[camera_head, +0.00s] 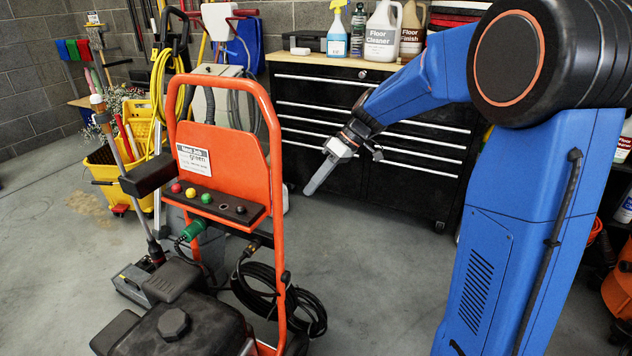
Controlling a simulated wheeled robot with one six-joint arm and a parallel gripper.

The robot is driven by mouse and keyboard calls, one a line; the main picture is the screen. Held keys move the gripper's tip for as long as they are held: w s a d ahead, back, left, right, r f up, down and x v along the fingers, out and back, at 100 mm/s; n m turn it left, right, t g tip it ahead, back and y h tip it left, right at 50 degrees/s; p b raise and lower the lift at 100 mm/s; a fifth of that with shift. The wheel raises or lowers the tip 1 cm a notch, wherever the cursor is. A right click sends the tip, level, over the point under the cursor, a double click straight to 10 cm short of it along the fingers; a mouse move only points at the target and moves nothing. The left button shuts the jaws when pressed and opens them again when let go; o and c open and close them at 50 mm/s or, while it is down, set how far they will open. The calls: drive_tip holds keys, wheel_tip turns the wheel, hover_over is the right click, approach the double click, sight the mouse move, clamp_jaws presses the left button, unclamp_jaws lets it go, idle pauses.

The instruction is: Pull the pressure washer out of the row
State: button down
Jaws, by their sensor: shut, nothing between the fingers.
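The pressure washer (222,163) stands upright in the left half of the view. It has an orange tubular frame with a looped top handle, a panel with coloured knobs, a black engine and tank (180,328) low in front, and a coiled black hose (300,305) at its right side. Its lower front is cut off by the picture edge. My gripper (311,190) is shut and empty, pointing down and left. In the picture it is to the right of the orange frame, apart from it. My blue arm reaches in from the right.
A black tool chest (400,180) with bottles on top stands behind my gripper. A yellow mop bucket (112,168) and other cleaning gear stand behind the washer at left. An orange object (618,283) is at the right edge. The grey floor (385,270) between washer and arm is clear.

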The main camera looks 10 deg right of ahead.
drive_tip(key=s+a+f, duration=0.2)
drive_tip(key=a+f, duration=0.2)
drive_tip(key=a, duration=0.2)
drive_tip(key=shift+s+a+f, duration=0.25)
drive_tip(key=shift+s+a, duration=0.15)
